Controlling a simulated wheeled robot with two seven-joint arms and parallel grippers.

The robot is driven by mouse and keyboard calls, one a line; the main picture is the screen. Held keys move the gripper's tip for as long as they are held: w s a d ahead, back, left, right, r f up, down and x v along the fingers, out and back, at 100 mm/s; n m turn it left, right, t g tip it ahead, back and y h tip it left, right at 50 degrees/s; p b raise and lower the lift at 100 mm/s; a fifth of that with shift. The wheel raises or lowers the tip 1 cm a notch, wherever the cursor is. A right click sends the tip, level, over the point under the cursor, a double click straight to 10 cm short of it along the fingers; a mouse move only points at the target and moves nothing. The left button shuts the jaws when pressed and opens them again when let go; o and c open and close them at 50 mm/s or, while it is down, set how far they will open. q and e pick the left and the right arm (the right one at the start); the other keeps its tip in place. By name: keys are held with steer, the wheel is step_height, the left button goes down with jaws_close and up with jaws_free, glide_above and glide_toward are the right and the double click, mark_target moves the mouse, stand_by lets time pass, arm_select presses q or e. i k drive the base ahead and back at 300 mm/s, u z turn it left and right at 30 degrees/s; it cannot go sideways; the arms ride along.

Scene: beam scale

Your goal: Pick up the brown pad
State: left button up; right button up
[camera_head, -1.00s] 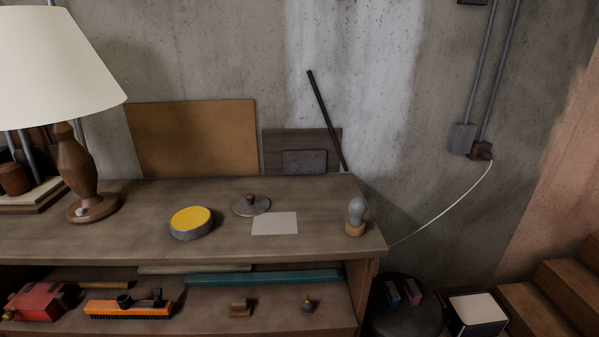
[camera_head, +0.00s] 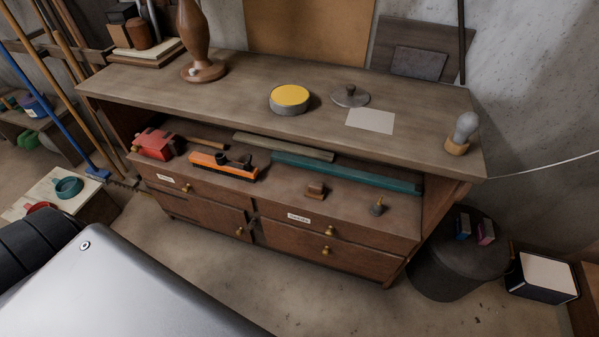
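I see nothing that is clearly a brown pad. A small brown block (camera_head: 316,190) with a raised part on top sits on the open shelf of the wooden cabinet (camera_head: 215,95); at this size I cannot tell whether it is the pad. A round grey tin with a yellow top (camera_head: 290,98) stands on the cabinet top. Neither of my grippers shows in the head view.
The cabinet top also holds a grey lid-like disc (camera_head: 350,96), a pale card (camera_head: 370,121), a bulb on a wooden base (camera_head: 462,134) and a lamp base (camera_head: 203,70). A red tool (camera_head: 155,144), an orange-sided brush (camera_head: 222,167) and a teal bar (camera_head: 345,173) lie on the shelf.

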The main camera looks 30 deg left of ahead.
mark_target(316, 190)
steer(key=u, duration=0.7)
